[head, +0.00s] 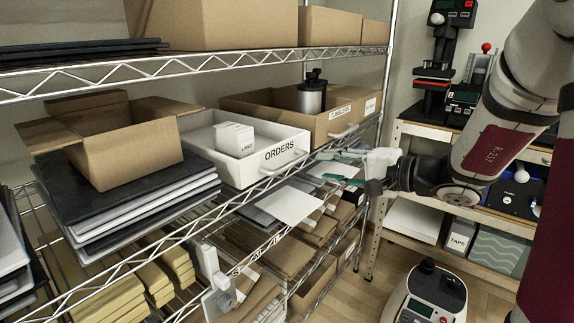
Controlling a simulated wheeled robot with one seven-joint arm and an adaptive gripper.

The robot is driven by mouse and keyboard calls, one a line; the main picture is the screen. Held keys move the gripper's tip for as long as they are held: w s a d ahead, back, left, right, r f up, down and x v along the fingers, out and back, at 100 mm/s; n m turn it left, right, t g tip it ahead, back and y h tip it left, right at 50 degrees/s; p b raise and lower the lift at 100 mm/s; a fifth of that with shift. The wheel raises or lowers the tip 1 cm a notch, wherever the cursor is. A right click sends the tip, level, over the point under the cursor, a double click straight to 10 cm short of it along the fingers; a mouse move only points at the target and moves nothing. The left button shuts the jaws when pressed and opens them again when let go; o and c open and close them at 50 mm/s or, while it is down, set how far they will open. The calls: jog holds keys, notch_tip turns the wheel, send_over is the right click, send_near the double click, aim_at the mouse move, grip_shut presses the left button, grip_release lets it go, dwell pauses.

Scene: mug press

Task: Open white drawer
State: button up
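The white drawer (222,165), labelled ORDERS, sits on the middle wire shelf. Its front faces right, near the shelf edge, and carries a pale handle (284,166). A small white box (233,139) is inside it. My gripper (338,166) is to the right of the handle, apart from it in the picture. Its teal-tipped fingers point left toward the drawer front. The fingers look spread, with nothing visible between them.
A cardboard drawer (330,126) with a dark-topped canister (312,94) stands behind. An open cardboard box (120,145) on stacked dark and white trays is at left. Shelf wires run above and below. A workbench (470,140) stands at right; a white-and-black machine (427,296) is on the floor.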

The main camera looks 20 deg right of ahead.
aim_at(295, 163)
jog(key=x, duration=1.1)
grip_shut()
